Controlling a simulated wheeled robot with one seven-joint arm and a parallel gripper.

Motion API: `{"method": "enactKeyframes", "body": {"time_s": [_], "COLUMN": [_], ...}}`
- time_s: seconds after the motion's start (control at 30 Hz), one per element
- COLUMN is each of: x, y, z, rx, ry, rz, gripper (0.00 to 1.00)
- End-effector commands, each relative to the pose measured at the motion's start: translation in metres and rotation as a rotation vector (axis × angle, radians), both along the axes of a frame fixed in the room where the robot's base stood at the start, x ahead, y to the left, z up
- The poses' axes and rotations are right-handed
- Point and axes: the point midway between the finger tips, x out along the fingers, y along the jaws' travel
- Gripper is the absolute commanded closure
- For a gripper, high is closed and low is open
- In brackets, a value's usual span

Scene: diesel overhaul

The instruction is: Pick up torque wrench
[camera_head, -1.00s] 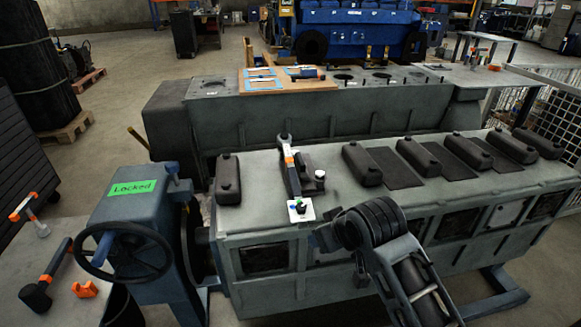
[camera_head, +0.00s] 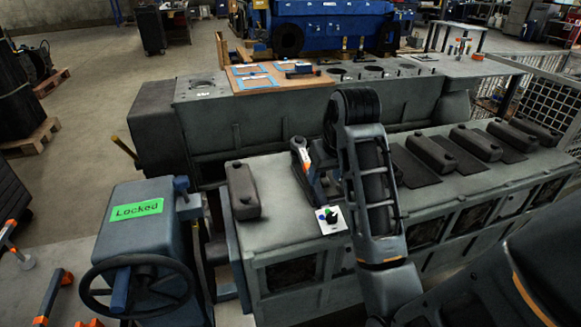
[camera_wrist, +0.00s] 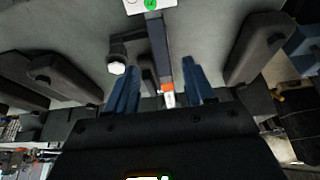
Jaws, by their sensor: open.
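A long dark tool with an orange band, which looks like the torque wrench (camera_head: 303,163), lies on the near grey engine block, left of my arm. It also shows in the wrist view (camera_wrist: 158,50), its orange and white end lying between my fingers in the picture. My gripper (camera_wrist: 158,85) is open, with one blue finger on each side of that end. I cannot tell whether the fingers are level with the tool or above it. A white card (camera_head: 331,219) with a green dot lies at the tool's near end.
Black covers (camera_head: 243,190) stand on the block on both sides of the tool. A small part with a white knob (camera_wrist: 116,68) is close beside it. A handwheel (camera_head: 138,285) and a green "Locked" sign (camera_head: 137,209) are at the left. Another engine block (camera_head: 270,130) stands behind.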

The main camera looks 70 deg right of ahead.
Motion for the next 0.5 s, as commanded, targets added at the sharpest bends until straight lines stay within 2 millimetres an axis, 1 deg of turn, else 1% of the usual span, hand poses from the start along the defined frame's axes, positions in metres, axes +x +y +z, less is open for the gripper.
{"method": "enactKeyframes", "body": {"time_s": [0.07,0.37,0.5], "x": [0.0,0.005,0.007], "y": [-0.002,-0.01,-0.015], "z": [-0.003,-0.03,-0.048], "rx": [0.003,0.005,0.007], "ry": [0.002,0.003,0.004], "rz": [-0.003,-0.003,-0.003], "gripper": [0.47,0.47,0.47]}}
